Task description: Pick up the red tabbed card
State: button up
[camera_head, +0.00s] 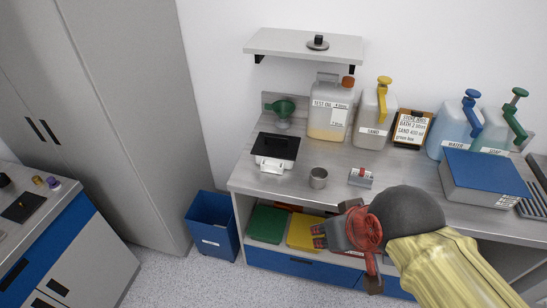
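A small grey block (360,180) stands on the workbench with a small red piece (362,171) at its top. This red piece may be the red tabbed card, but it is too small to be sure. My gripper (319,236), dark grey and red, is in front of the bench, over the lower shelf's front edge in the picture. It is below and left of the grey block and apart from it. I cannot tell how far its fingers are spread, and I see nothing held. My yellow-sleeved arm comes in from the lower right and hides part of the bench front.
A metal cup (318,178) and a black-topped scale (275,150) stand left of the block. A blue-topped box (487,173) is to the right; labelled jugs line the back. Green (267,224) and yellow (303,231) trays lie on the lower shelf. A blue bin (212,225) stands left.

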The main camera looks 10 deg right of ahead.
aim_at(361, 172)
jog(key=i+j+z, duration=0.2)
jog(key=i, duration=0.35)
jog(key=i+z, duration=0.2)
jog(key=i, duration=0.3)
